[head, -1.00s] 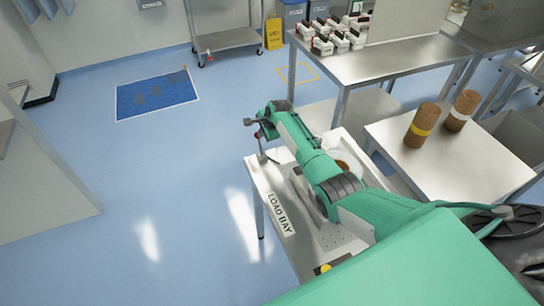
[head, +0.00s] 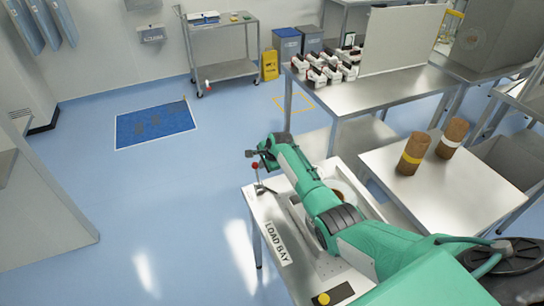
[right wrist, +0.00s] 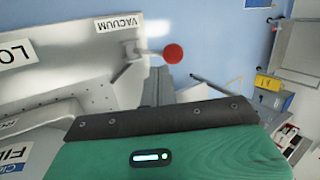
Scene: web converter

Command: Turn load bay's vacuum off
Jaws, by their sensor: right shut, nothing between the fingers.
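The load bay (head: 264,212) is a pale metal table with a "LOAD BAY" label along its left edge. At its far left corner a small lever (head: 262,188) stands up, with a red knob (head: 256,165) on top. In the right wrist view the red knob (right wrist: 173,53) sits at the end of a short metal arm, beside the "VACUUM" label (right wrist: 117,22). My right gripper (head: 251,153) is shut and empty, just above the knob in the head view. I cannot tell whether it touches the knob. My left gripper is not in view.
A yellow button (head: 323,298) is at the load bay's near end. A side table (head: 470,195) with two brown rolls stands to the right. A steel bench (head: 385,90) with several boxes stands behind. The blue floor left of the load bay is open.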

